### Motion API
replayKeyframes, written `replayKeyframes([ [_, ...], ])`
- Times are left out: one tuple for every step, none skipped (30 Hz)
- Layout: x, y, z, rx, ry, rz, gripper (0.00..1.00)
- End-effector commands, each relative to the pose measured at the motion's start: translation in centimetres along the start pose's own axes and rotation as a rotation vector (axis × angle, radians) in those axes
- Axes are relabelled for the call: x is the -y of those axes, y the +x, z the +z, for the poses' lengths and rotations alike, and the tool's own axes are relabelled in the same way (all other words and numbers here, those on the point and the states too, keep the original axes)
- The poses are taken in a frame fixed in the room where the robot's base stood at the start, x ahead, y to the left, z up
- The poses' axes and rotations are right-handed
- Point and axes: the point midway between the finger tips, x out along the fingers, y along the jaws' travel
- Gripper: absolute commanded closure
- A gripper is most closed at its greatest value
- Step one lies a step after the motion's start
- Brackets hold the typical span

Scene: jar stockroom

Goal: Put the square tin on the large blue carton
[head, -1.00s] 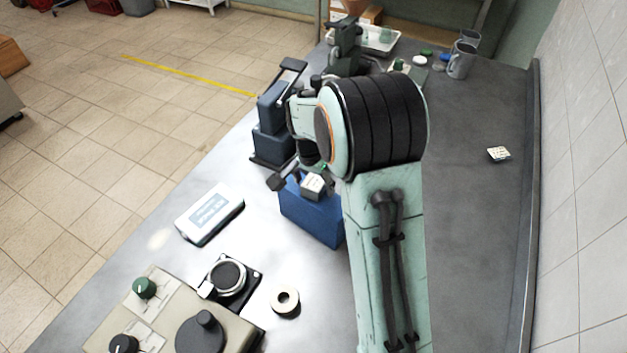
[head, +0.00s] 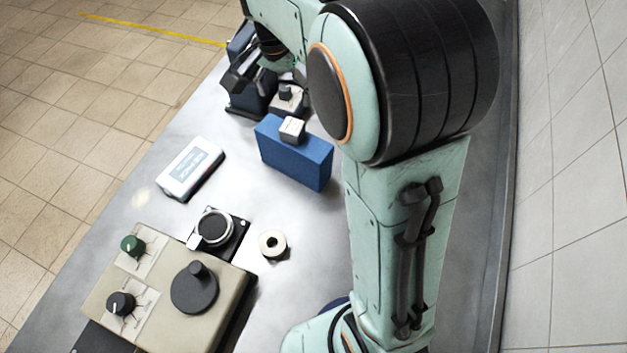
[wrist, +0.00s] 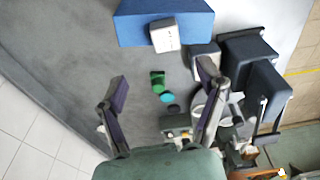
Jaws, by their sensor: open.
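The square tin (head: 292,130), small and whitish grey, rests on the top of the large blue carton (head: 296,160), close to its far edge. In the wrist view the tin (wrist: 165,36) overlaps the edge of the blue carton (wrist: 190,20), with marks on its side. My gripper (wrist: 162,90) is open and empty, its two dark fingers spread wide apart. The tin is beyond the fingertips and apart from them. In the head view one dark finger shows to the left of the tin, above the bench; my arm hides part of the gripper.
A dark blue machine (wrist: 255,75) and a small grey block (head: 285,100) stand just beyond the carton. A white box (head: 191,170), a dial unit (head: 214,228), a ring (head: 272,245) and a knobbed control panel (head: 165,290) stand nearer.

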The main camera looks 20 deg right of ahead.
Motion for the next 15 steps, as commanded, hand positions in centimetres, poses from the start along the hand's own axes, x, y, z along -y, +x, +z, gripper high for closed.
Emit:
replayKeyframes([
  [-0.8,-0.8,1.2,0.007,-0.047,-0.007,0.29],
  [-1.5,-1.3,2.3,0.015,-0.088,-0.011,0.29],
  [-2.6,-1.9,4.0,0.027,-0.154,-0.018,0.29],
  [-3.6,-2.4,5.5,0.039,-0.211,-0.025,0.29],
  [-4.6,-2.7,7.0,0.052,-0.271,-0.031,0.29],
  [-6.0,-3.0,9.2,0.068,-0.352,-0.042,0.29],
  [-7.0,-3.1,10.7,0.079,-0.413,-0.05,0.29],
  [-8.0,-3.2,12.3,0.091,-0.472,-0.059,0.29],
  [-9.2,-3.1,14.2,0.106,-0.545,-0.07,0.29],
  [-10.0,-2.9,15.6,0.115,-0.597,-0.079,0.29],
  [-10.8,-2.7,16.9,0.124,-0.644,-0.087,0.29],
  [-11.6,-2.5,18.3,0.134,-0.7,-0.098,0.29],
  [-12.2,-2.2,19.3,0.141,-0.736,-0.104,0.29],
  [-12.7,-2.0,20.1,0.147,-0.766,-0.11,0.29],
  [-13.1,-1.8,20.9,0.153,-0.798,-0.116,0.29],
])
